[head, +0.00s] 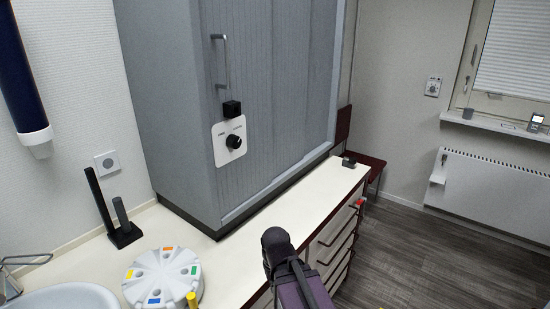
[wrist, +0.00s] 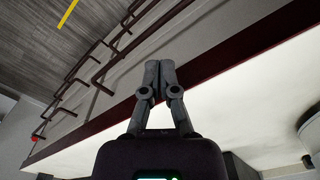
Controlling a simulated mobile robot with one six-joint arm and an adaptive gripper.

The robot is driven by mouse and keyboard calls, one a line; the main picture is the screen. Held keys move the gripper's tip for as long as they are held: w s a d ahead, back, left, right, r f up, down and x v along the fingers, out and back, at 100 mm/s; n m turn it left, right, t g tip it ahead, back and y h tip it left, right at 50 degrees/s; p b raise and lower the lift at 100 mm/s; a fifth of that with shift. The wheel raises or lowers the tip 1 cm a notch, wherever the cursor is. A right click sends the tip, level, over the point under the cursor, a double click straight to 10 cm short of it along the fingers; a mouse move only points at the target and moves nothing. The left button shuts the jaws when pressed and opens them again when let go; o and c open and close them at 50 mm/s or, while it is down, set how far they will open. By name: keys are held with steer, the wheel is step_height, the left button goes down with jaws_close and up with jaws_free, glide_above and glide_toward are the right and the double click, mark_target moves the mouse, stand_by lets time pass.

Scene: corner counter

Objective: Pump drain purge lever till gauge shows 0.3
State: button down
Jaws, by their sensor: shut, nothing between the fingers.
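I cannot pick out a drain purge lever or a gauge for certain in either view. A small red piece (head: 359,203) sticks out at the far end of the drawer fronts, and a red piece (wrist: 38,136) also shows at the left of the wrist view; its purpose is unclear. My gripper (wrist: 160,66) is shut and empty, its fingertips together, over the counter's dark front edge in the wrist view. In the head view my dark arm rises at the bottom middle, and the fingers are hidden.
A tall grey cabinet (head: 165,100) with a black knob (head: 234,142) stands on the white counter (head: 300,210). A round white disc (head: 145,280) with coloured labels, a black two-post stand (head: 120,237) and a sink (head: 65,298) are at left. Floor (head: 410,250) is open at right.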

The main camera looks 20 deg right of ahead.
stand_by(0.8)
